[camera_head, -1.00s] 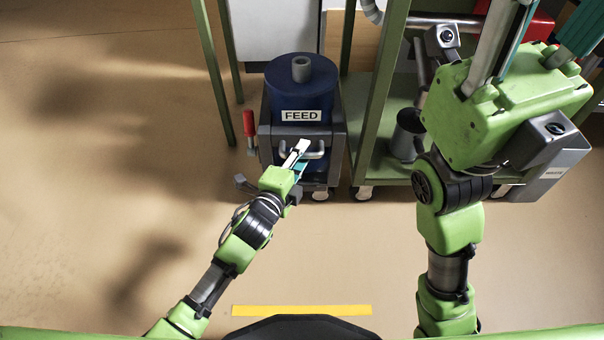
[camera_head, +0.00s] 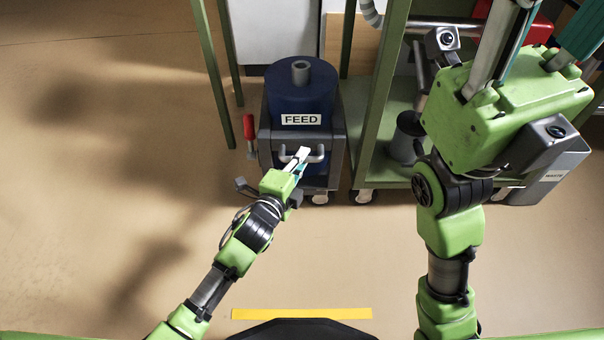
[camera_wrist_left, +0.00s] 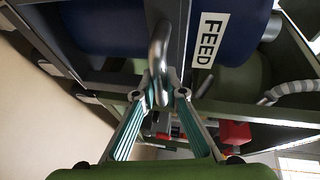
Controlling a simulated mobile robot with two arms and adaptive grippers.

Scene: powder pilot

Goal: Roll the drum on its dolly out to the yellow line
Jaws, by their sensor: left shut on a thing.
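The blue drum (camera_head: 301,88) with a FEED label stands upright on its dark grey dolly (camera_head: 333,150), under a green frame at the back. The dolly has a pale bar handle (camera_head: 317,155) on its front and a red-gripped lever (camera_head: 249,128) on its left side. My left gripper (camera_head: 301,156) is shut on the handle, which also shows between its teal fingers in the left wrist view (camera_wrist_left: 160,88). The yellow line (camera_head: 302,314) lies on the floor near my base, in front of the dolly.
A green wheeled cart (camera_head: 366,165) stands close to the right of the dolly, with a grey canister (camera_head: 405,137) on its lower shelf. The floor between dolly and line is clear.

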